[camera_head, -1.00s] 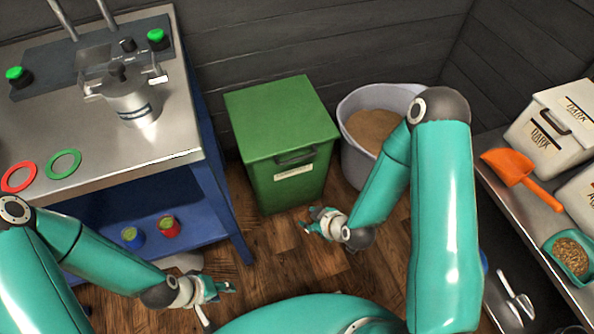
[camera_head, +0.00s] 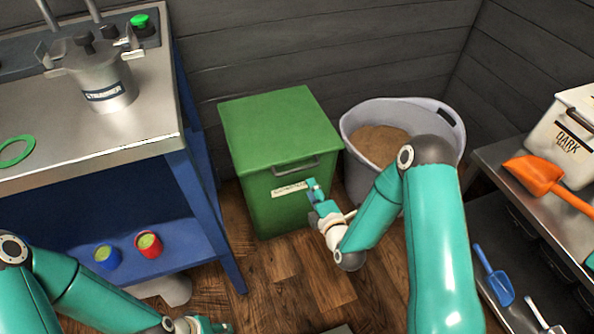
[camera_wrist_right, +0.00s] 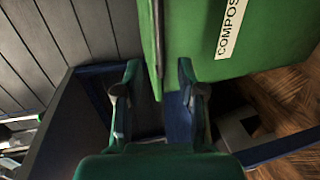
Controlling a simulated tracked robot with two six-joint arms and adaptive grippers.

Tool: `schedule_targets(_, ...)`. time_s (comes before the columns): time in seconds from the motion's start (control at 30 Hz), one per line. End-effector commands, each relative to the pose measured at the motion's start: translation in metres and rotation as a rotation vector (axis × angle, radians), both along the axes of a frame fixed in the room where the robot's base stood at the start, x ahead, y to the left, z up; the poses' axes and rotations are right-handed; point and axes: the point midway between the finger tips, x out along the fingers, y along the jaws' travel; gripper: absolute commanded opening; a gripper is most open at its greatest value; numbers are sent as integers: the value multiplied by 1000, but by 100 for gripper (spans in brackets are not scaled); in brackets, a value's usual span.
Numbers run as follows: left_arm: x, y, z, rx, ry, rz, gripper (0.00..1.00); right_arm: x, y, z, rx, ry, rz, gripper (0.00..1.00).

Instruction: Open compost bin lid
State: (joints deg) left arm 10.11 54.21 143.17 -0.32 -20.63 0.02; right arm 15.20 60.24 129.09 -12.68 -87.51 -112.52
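The green compost bin (camera_head: 278,190) stands on the floor with its lid (camera_head: 278,125) shut. A handle (camera_head: 297,167) runs along the lid's front edge, above a white label (camera_head: 289,190). My right gripper (camera_head: 315,189) is in front of the bin's front face, just below the handle.
A steel-topped blue bench (camera_head: 130,140) with a metal pot stands left of the bin. A grey tub (camera_head: 360,165) of brown grain stands close on its right. A shelf at right holds an orange scoop (camera_head: 540,175) and a white box (camera_head: 565,140). Wooden floor is clear in front.

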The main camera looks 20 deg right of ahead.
Motion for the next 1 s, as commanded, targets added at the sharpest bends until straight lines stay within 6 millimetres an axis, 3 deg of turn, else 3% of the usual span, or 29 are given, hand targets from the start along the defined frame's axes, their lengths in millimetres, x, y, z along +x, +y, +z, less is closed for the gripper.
schedule_targets(0.3, 0, 0, -8, 0, 0, 0, 40, 68, 3, -16, 1, -2, 0, 39)
schedule_targets(0.5, 0, 0, -11, 0, 0, 0, 40, 94, 4, -21, 2, 1, 1, 39)
schedule_targets(0.97, 0, 0, -12, 0, 0, 0, 40, 105, 5, -23, 2, 3, 2, 39)
schedule_targets(1.0, 0, 0, -12, 0, 0, 0, 40, 105, 5, -23, 2, 3, 2, 32)
